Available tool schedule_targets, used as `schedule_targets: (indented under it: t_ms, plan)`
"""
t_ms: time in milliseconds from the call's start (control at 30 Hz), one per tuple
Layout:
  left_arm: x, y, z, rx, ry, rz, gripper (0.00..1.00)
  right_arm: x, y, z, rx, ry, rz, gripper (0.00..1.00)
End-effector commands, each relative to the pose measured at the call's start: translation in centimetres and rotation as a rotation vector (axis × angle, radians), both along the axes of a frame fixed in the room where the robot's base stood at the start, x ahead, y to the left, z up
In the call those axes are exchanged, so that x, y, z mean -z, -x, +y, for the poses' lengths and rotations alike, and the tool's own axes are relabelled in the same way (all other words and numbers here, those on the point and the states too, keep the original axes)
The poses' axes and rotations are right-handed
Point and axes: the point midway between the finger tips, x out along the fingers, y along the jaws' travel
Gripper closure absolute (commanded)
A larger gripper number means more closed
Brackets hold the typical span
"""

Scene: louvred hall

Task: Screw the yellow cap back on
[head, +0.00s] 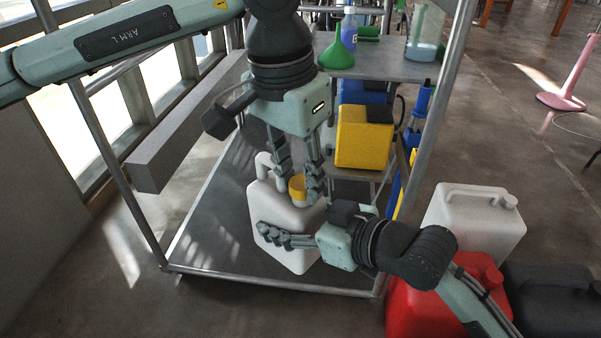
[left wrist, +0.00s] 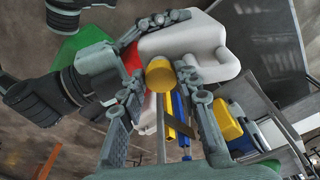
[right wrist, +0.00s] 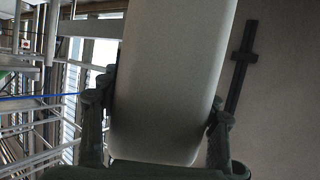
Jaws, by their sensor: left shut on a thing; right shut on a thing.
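A yellow canister (head: 360,143) sits behind on the cart. A green funnel (head: 338,54), a bottle (head: 349,27) and a beaker (head: 424,45) stand on its upper shelf (head: 385,68). A second white canister (head: 472,222), a red can (head: 412,312) and a dark can (head: 550,305) crowd the right.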

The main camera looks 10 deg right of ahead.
Motion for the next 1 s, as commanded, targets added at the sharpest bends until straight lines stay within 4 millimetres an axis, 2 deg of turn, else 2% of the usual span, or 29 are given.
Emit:
schedule_targets:
  t_ms: [100,133,1000]
  plan:
    - [-0.03,-0.20,0.10,0.231,0.003,0.000,0.83,-0.28,0.02,0.09,-0.003,0.000,-0.008,1.00]
    - [-0.04,-0.20,0.07,0.260,0.002,-0.001,0.83,-0.29,0.04,0.11,-0.005,0.000,-0.009,1.00]
    - [-0.12,-0.19,-0.21,0.273,0.008,-0.005,0.83,-0.47,0.23,0.48,-0.013,-0.008,-0.011,1.00]
